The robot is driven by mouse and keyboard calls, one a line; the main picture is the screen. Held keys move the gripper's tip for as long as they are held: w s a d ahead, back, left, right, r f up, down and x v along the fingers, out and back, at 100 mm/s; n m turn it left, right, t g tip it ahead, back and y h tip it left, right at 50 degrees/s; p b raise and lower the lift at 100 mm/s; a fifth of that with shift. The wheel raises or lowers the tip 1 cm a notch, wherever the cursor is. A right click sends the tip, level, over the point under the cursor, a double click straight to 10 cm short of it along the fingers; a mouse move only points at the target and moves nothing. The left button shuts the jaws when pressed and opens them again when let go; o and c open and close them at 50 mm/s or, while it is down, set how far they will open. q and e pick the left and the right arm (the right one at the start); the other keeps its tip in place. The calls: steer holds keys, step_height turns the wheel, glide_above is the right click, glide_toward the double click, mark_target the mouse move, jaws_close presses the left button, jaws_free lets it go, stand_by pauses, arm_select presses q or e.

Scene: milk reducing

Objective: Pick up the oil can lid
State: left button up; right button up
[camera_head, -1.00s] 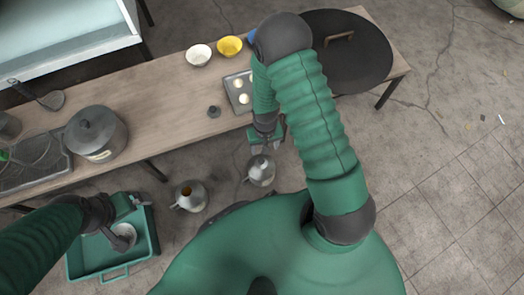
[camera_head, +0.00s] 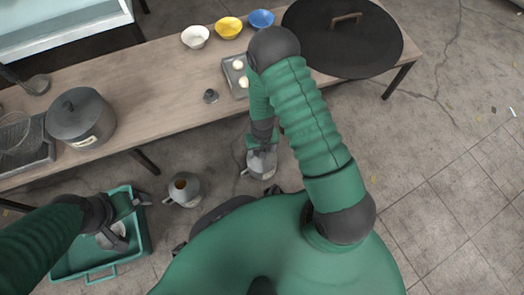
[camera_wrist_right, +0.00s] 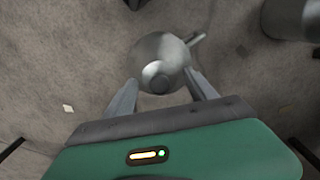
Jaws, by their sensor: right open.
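A grey metal oil can (camera_head: 262,168) with a spout stands on the floor in front of the table. In the right wrist view its domed top, with a small dark knob-like lid (camera_wrist_right: 157,78), faces the camera. My right gripper (camera_head: 262,148) is above this can; in the wrist view its open fingers (camera_wrist_right: 161,92) show on either side of the lid, with nothing clearly gripped. A second grey can (camera_head: 184,189), open on top with a brownish inside, stands to the left. My left gripper (camera_head: 122,208) is over the green crate, by a round pale grey object (camera_head: 112,236); its jaws are unclear.
The green crate (camera_head: 140,222) stands on the floor at left. The wooden table (camera_head: 160,80) holds a large pot (camera_head: 80,117), a small dark lid (camera_head: 210,96), bowls (camera_head: 229,28), a tray (camera_head: 233,75) and a big round dark lid (camera_head: 342,45).

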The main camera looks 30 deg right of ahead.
steer(key=c, duration=1.2)
steer(key=shift+r, duration=0.1)
